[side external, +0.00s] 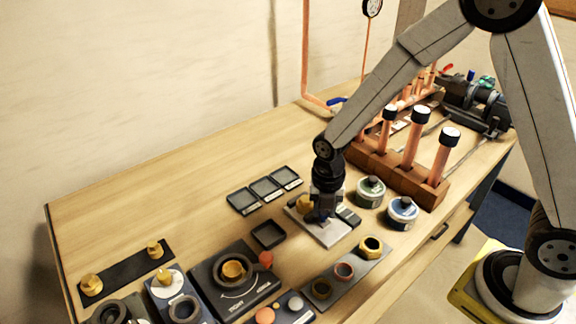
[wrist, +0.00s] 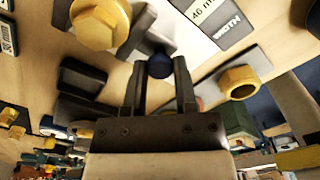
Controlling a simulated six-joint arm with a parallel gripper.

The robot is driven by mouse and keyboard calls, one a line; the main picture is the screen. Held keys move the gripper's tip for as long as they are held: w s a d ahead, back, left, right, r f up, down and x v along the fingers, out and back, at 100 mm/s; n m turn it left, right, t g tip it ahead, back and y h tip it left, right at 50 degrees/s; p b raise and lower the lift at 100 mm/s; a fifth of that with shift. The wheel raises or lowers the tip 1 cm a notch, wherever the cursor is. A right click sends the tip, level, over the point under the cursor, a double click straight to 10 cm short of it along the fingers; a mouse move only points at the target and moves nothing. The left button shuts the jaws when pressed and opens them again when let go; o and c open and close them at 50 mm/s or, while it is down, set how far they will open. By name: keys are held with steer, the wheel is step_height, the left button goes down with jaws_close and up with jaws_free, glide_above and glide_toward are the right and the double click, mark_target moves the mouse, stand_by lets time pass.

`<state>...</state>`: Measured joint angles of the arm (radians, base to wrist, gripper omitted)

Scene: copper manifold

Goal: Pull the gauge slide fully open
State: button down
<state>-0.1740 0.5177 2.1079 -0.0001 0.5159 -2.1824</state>
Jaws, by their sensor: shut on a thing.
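The gauge slide (side external: 322,231) is a pale grey plate on the wooden bench, partly hidden under my wrist. A dark blue knob (wrist: 159,66) lies between my fingertips. My gripper (wrist: 160,72) points down at the slide and is shut on this knob. In the side view my gripper (side external: 320,212) is low over the plate, and its fingertips are hard to make out.
Two round lidded tins (side external: 402,213) stand right of the slide. A wooden rack (side external: 395,176) with upright copper pipes stands behind. Several shallow dark trays (side external: 264,189) lie to the left. A plate with brass and copper fittings (side external: 345,272) lies in front. The back left bench is clear.

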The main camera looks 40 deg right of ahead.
stand_by(0.8)
steer(key=shift+s, duration=1.45)
steer(key=shift+c, duration=2)
jaws_free()
steer(key=shift+r, duration=0.1)
steer(key=shift+r, duration=0.7)
step_height(320, 180, up, 6)
steer(key=shift+r, duration=0.1)
